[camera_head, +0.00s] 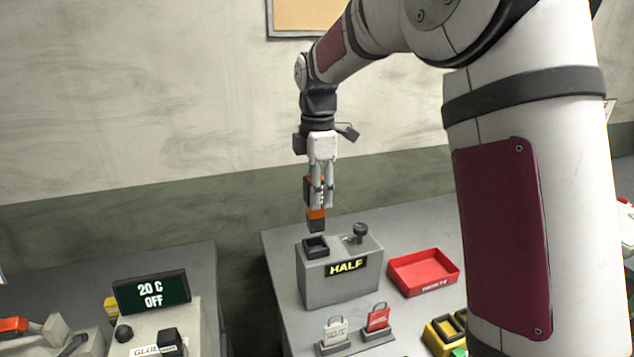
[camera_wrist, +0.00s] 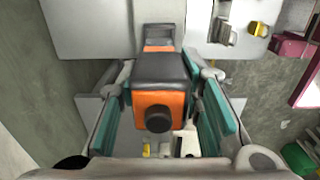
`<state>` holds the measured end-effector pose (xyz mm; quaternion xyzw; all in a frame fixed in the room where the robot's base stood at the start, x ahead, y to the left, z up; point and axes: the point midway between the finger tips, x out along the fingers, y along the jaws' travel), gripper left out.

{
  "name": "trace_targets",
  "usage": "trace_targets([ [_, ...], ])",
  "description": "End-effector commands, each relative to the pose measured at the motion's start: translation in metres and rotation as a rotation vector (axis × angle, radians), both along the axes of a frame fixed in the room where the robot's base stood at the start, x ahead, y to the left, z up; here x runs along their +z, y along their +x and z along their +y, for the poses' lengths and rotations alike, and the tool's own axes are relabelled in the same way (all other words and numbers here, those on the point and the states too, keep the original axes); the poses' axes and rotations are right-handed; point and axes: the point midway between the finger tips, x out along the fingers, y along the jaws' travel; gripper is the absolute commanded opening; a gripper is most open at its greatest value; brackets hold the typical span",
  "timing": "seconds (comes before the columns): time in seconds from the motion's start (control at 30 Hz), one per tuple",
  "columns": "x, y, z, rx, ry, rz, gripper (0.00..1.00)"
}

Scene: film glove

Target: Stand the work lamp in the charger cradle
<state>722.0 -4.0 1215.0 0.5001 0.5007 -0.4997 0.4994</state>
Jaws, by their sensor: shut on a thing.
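The work lamp, orange and black (camera_head: 316,213), is held upright in my gripper (camera_head: 322,198). In the wrist view the lamp (camera_wrist: 160,72) sits between the two green-lined fingers, which press on its sides. The charger cradle is a grey box (camera_head: 318,285) with a yellow HALF display. A black open socket (camera_head: 315,247) stands on the left of its top, and a dark knob (camera_head: 360,231) on the right. The lamp's dark lower end hangs just above the socket, apparently with a small gap. The inside of the socket is mostly hidden.
A red tray (camera_head: 423,273) lies right of the cradle. Two padlock-shaped tags, white (camera_head: 335,331) and red (camera_head: 377,318), stand in front, with a yellow item (camera_head: 440,332) nearby. A 20 C OFF display (camera_head: 151,292) stands on the left bench. The wall is behind.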

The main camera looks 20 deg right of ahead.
Motion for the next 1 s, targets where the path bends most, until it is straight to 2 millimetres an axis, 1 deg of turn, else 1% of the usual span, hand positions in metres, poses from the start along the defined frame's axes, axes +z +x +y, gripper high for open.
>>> trace_targets([
  [0.2, -0.018, 0.0, 0.0, 0.0, 0.0, 0.001, 0.0],
  [0.4, -0.028, 0.0, 0.0, 0.0, 0.0, 0.0, 0.0],
  [1.0, -0.03, 0.0, 0.0, 0.0, 0.0, 0.0, 0.0],
])
